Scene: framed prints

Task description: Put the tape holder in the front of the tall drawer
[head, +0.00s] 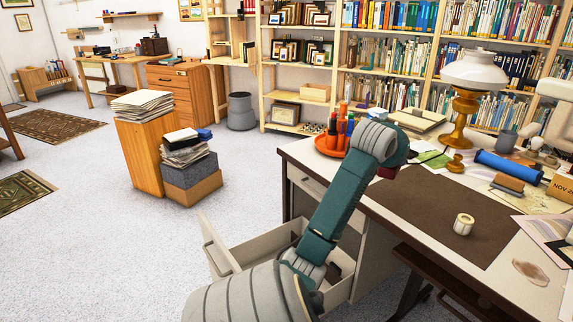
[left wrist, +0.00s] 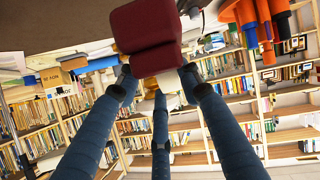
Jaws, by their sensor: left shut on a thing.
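A dark red blocky object, which looks like the tape holder (left wrist: 146,32), is at the three fingertips of my left gripper (left wrist: 158,80) in the left wrist view. The gripper is shut on it. In the head view a small part of the dark red tape holder (head: 387,172) shows below my left gripper (head: 400,158), over the desk's left edge; the hand hides the rest. The tall drawer (head: 217,246) is pulled out from the desk's left side, below my left arm. It has dark things inside, and my arm covers part of it. My right gripper is not in view.
The desk (head: 440,205) carries an orange tray (head: 325,147) with bottles, a lamp (head: 466,95), a blue roller (head: 508,167) and a cream roll (head: 463,224). A wooden block (head: 143,155) with papers and stacked boxes (head: 190,180) stand on the floor. Floor left of the drawer is clear.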

